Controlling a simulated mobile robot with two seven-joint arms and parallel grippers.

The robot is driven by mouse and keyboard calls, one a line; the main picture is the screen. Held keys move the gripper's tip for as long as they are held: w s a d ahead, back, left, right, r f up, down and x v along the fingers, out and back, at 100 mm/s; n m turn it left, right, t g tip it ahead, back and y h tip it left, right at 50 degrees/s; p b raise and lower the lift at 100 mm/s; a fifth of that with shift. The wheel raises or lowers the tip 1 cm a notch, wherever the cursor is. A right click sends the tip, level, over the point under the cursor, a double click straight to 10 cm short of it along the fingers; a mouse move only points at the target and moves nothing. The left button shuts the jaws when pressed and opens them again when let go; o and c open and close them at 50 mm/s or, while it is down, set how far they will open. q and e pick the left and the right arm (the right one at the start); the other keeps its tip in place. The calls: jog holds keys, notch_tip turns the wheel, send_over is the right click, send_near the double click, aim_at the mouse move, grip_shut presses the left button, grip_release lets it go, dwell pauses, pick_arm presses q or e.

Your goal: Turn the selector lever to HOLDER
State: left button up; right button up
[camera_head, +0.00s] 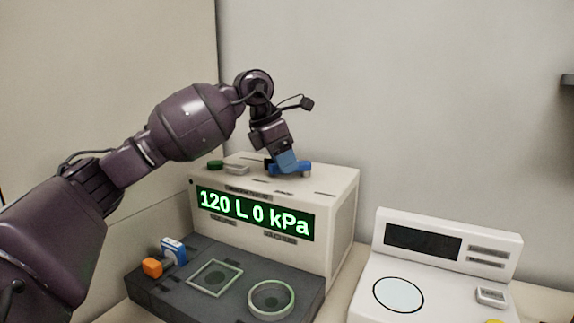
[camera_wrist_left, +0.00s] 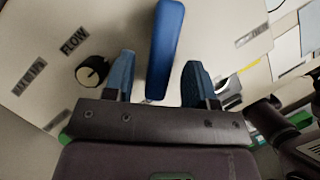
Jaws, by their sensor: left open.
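The selector lever (camera_wrist_left: 166,45) is a long blue bar on the pale top of the box-shaped instrument (camera_head: 345,195). In the left wrist view it stretches away from between the two blue fingers of my left gripper (camera_wrist_left: 158,82). The gripper is open, with a gap visible on each side of the lever. In the head view my left gripper (camera_head: 287,163) reaches down to the back of the instrument's top, where blue fingers and blue lever overlap. I cannot make out a HOLDER label or which mark the lever points at. My right gripper is not in view.
A black knob (camera_wrist_left: 92,72) stands left of the lever near a FLOW label (camera_wrist_left: 74,40). A green handle (camera_head: 215,165) lies at the top's left. The green display (camera_head: 254,212) reads 120 L 0 kPa. A white device (camera_head: 447,240) stands to the right.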

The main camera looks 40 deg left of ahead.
pick_arm(q)
jog(key=shift+f, duration=0.2)
jog(key=shift+c, duration=0.5)
jog(key=shift+w, duration=0.1)
grip_shut()
